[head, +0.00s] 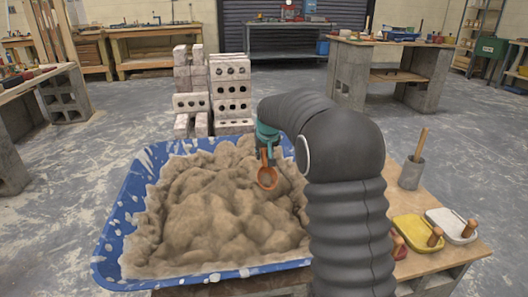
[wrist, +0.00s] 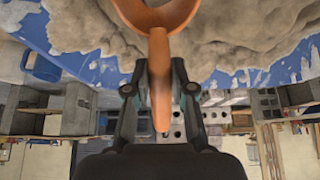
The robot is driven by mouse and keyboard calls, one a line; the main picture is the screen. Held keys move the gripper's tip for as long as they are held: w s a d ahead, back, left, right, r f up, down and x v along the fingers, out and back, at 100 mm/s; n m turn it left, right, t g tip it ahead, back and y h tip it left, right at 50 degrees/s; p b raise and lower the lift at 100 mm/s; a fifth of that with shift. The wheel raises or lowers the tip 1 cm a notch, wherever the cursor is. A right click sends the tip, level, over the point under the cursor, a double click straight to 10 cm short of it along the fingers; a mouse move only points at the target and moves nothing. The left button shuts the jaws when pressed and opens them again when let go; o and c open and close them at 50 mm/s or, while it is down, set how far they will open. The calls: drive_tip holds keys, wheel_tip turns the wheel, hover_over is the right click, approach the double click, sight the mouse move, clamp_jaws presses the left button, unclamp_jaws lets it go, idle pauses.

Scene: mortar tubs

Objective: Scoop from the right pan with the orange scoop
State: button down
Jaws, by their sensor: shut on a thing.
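The orange scoop (head: 268,185) hangs bowl-down from my gripper (head: 264,150) over the mound, on the right half of the pan. In the wrist view my gripper (wrist: 160,78) is shut on the scoop's handle (wrist: 160,95), and the bowl lies at the top edge, partly cut off. The pan is a blue tub (head: 120,225) heaped with lumpy tan mortar (head: 205,205); it is the only pan I can see. I cannot tell if the bowl touches the mortar or holds any. My arm hides the pan's right side.
Right of my arm, a wooden table (head: 440,262) bears a grey pot (head: 411,174) with a stick, a yellow float (head: 412,230) and a white float (head: 445,222). Stacked blocks (head: 232,95) stand behind the pan. Workbenches line the room, with open floor between.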

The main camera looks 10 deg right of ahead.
drive_tip(key=shift+s+f+g+b, duration=0.85)
drive_tip(key=shift+f+b, duration=2.4)
drive_tip(key=shift+f, duration=3.1)
drive_tip(key=s+p, duration=0.1)
drive_tip(key=s, duration=0.6)
drive_tip(key=shift+s+r+g+p, duration=0.15)
drive_tip(key=shift+r+g+p, duration=0.25)
drive_tip(key=shift+g, duration=0.05)
drive_tip(key=g+p, duration=0.1)
drive_tip(key=p, duration=0.3)
drive_tip(key=r+g+p, duration=0.1)
drive_tip(key=p, duration=0.3)
drive_tip(key=shift+s+r+g, duration=0.25)
drive_tip(key=shift+s+g, duration=0.05)
drive_tip(key=shift+g, duration=0.1)
wheel_tip(320, 180, up, 11)
drive_tip(key=w+g, duration=0.1)
drive_tip(key=shift+f+g+p, duration=0.15)
drive_tip(key=shift+g+p, duration=0.25)
drive_tip(key=shift+p, duration=0.05)
drive_tip(key=shift+s, duration=0.1)
